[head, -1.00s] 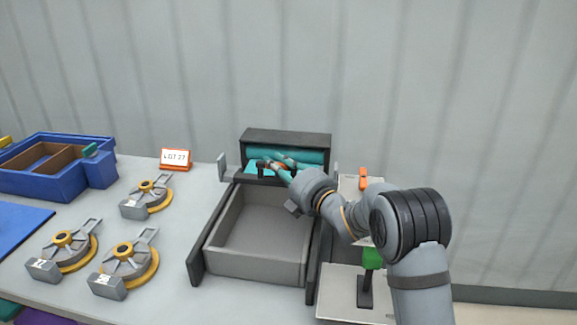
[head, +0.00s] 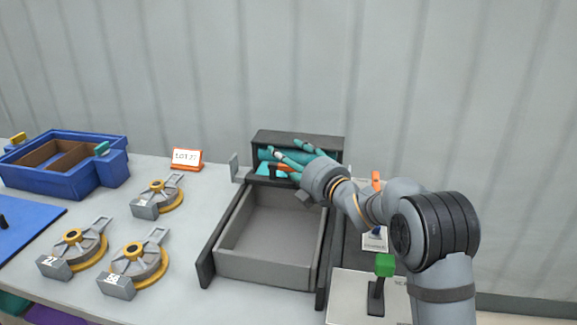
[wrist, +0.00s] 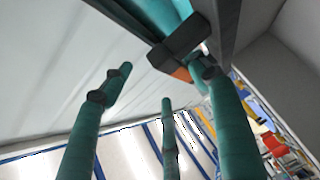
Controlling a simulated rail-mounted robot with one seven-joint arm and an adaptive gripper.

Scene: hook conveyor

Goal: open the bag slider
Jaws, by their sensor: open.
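A teal bag roll (head: 268,156) lies in the black housing (head: 300,138) behind the grey tray. A small orange and dark part, which looks like the slider (head: 284,168), sits at the housing's front edge. In the wrist view a black block (wrist: 178,48) with an orange edge crosses the teal roll (wrist: 150,12). My gripper (head: 300,150) has teal fingers and is spread open and empty in front of the housing. In the wrist view my gripper (wrist: 165,90) has its right finger close to the black block; I cannot tell whether they touch.
The grey tray (head: 268,268) is empty. Several grey and yellow hook pulleys (head: 136,268) lie to its left. A LOT 27 sign (head: 187,158) and a blue bin (head: 62,180) stand behind them. A green-knobbed lever (head: 385,265) stands at the right.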

